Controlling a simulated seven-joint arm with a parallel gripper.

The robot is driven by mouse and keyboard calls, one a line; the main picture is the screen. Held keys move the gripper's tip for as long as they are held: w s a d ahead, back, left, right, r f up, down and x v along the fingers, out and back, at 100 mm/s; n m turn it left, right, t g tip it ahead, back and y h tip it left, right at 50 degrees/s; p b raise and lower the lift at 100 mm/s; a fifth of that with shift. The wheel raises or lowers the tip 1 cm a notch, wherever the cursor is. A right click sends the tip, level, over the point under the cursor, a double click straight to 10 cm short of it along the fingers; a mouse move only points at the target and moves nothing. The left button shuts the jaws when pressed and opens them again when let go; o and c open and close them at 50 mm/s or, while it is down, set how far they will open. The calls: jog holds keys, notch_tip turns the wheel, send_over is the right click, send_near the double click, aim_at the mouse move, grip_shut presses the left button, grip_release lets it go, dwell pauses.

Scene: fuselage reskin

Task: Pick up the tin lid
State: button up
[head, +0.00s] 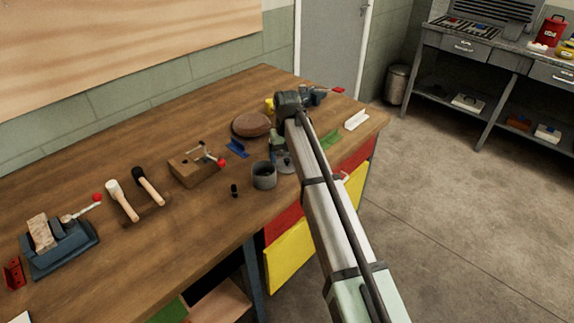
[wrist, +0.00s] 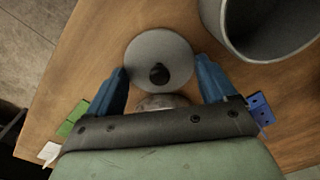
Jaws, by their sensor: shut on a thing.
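The tin lid (wrist: 158,46) is a round grey disc with a black knob. In the wrist view my gripper (wrist: 161,66) has its blue fingers on opposite sides of the lid, shut on it. In the head view part of the lid (head: 284,163) shows below my gripper, beside the tin; the rest is hidden by my arm. I cannot tell whether the lid touches the bench. The open grey tin (head: 264,176) stands upright to the left of the lid in the head view; it also shows at the top right of the wrist view (wrist: 212,22).
On the wooden bench (head: 205,222) stand a round brown pad (head: 251,124), a blue bracket (head: 237,148) and a wooden block with a clamp (head: 196,168). A small black piece (head: 234,190) lies left of the tin. Green (head: 331,139) and white (head: 357,120) pieces lie right of my arm.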

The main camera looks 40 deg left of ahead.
jog(key=r, duration=0.9)
jog(key=shift+s+r, duration=0.3)
jog(key=s+r+n, duration=0.3)
jog(key=s+n, duration=0.1)
jog(key=s, duration=0.5)
jog(key=shift+n, duration=0.3)
jog(key=shift+s+f, duration=0.15)
jog(key=shift+f, duration=1.45)
jog(key=shift+s+f, duration=0.1)
jog(key=shift+f, duration=1.5)
jog(key=shift+f, duration=0.2)
jog(key=o, duration=0.8)
jog(key=shift+r, duration=0.15)
